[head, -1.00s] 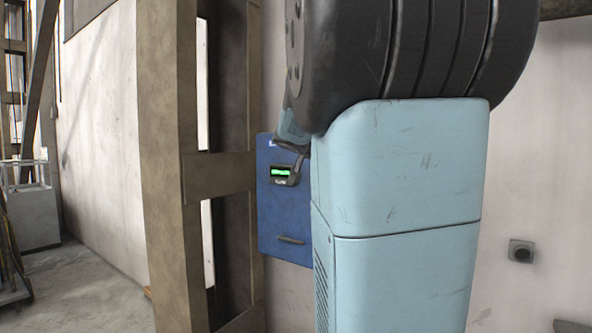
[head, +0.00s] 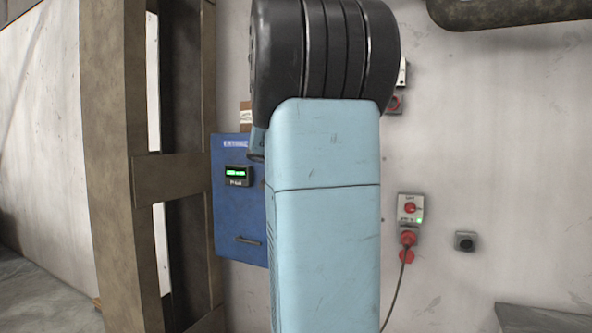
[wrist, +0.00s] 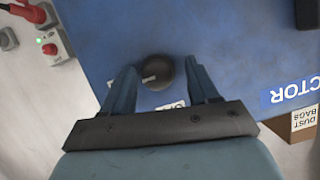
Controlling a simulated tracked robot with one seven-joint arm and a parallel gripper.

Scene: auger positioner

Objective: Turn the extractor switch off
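The extractor is a blue wall cabinet (head: 239,207), partly hidden by my arm in the head view. It also fills the middle of the wrist view (wrist: 235,35), its "...CTOR" label upside down. Its switch shows in the wrist view as a dark round knob (wrist: 158,73) with a pale pointer line aimed to the lower left. A small white label, partly hidden, lies by my right finger. My gripper (wrist: 161,67) is open and empty, its fingers either side of the knob with gaps showing. In the head view my arm hides the knob and nearly all the gripper.
A lit green display (head: 237,174) is on the cabinet front above a slot-like handle (head: 249,240). A post (head: 115,170) stands left of the cabinet. A red-knobbed switch box (head: 410,208) with a red plug and cable is on the wall to the right.

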